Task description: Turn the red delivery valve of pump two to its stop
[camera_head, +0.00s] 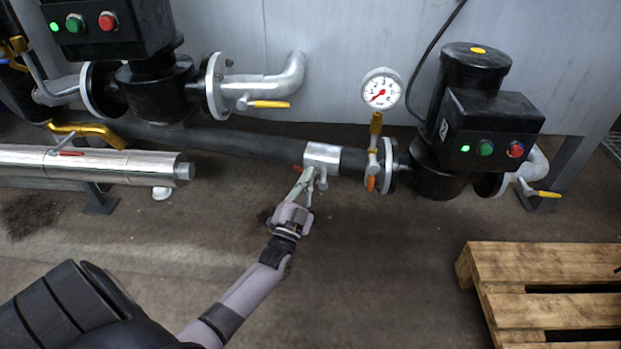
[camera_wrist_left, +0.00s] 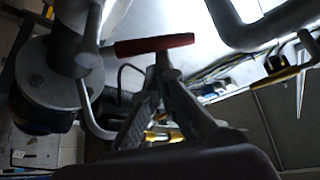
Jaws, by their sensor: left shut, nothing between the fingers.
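A red valve handle (camera_wrist_left: 154,45) crosses the left wrist view, sticking out to the right of a grey valve stem. My left gripper (camera_wrist_left: 162,62) is shut and empty, its fingertips at the handle's lower edge; I cannot tell if they touch it. In the head view my left gripper (camera_head: 303,182) reaches up to the underside of a silver fitting (camera_head: 322,156) on the dark pipe, left of the right-hand black pump (camera_head: 470,120). My right gripper is not in view.
A pressure gauge (camera_head: 381,92) stands above an orange-handled valve (camera_head: 371,184) right of the fitting. Another black pump (camera_head: 150,85) and a silver pipe (camera_head: 100,167) are at left. A wooden pallet (camera_head: 545,262) lies at lower right. The floor between is clear.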

